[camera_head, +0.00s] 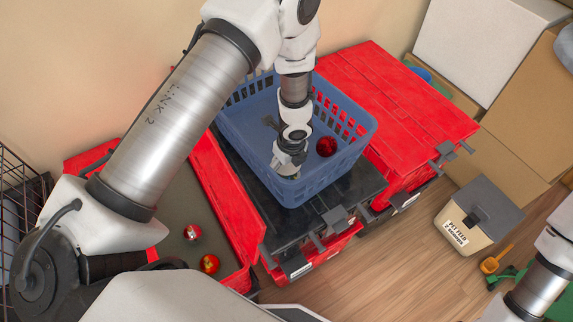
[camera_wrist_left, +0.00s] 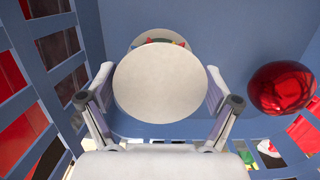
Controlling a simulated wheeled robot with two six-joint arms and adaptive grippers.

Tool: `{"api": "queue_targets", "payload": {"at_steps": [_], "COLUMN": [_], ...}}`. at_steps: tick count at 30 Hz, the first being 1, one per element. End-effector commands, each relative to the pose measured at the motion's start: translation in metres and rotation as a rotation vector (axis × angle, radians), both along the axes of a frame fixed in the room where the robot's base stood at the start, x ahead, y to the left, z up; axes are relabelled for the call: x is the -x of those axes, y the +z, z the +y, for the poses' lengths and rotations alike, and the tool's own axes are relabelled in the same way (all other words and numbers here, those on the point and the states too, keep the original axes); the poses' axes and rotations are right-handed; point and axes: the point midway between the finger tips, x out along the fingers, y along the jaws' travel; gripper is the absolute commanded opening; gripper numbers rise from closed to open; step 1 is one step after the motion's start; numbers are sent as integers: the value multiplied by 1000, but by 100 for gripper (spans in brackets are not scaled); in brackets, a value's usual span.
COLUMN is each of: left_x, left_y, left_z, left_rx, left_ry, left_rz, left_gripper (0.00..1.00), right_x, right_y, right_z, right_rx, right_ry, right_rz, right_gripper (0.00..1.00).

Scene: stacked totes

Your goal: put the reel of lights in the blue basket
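The blue basket (camera_head: 355,148) stands on a black lid of the middle red tote. My left gripper (camera_head: 289,160) reaches down inside it, near its front wall. In the left wrist view the reel of lights (camera_wrist_left: 160,84) shows as a pale round disc with another disc and coloured bits behind it. The fingers of my left gripper (camera_wrist_left: 160,95) press against opposite edges of the disc, so it is held within the basket. I cannot tell whether the reel touches the basket floor. My right gripper is out of view; only part of its arm shows.
A shiny red ball (camera_head: 326,146) lies in the basket, right of the gripper; it also shows in the left wrist view (camera_wrist_left: 283,88). An open red tote (camera_head: 228,212) at left holds round red items. A closed red tote (camera_head: 400,105) and a lidded bin (camera_head: 478,215) are at right.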

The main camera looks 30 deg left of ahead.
Motion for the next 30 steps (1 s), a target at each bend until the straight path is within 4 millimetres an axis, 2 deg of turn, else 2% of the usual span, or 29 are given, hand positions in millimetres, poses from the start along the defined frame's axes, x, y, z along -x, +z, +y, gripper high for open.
{"api": "queue_targets", "payload": {"at_steps": [9,13,17,21,24,27,30], "left_x": [0,0,1,3,5,7,7], "left_y": [1,11,40,80,103,118,123], "left_z": [0,-1,-4,-9,-12,-15,-16], "left_rx": [0,1,0,-1,-1,-1,0], "left_ry": [1,2,2,2,0,0,0], "left_rz": [0,-1,-2,-3,-1,0,0], "left_gripper": [100,100,100,100,100,100,100], "right_x": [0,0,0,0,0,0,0], "right_y": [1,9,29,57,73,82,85], "right_z": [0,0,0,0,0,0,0], "right_rx": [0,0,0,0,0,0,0], "right_ry": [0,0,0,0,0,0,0], "right_rz": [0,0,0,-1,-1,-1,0], "right_gripper": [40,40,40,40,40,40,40]}}
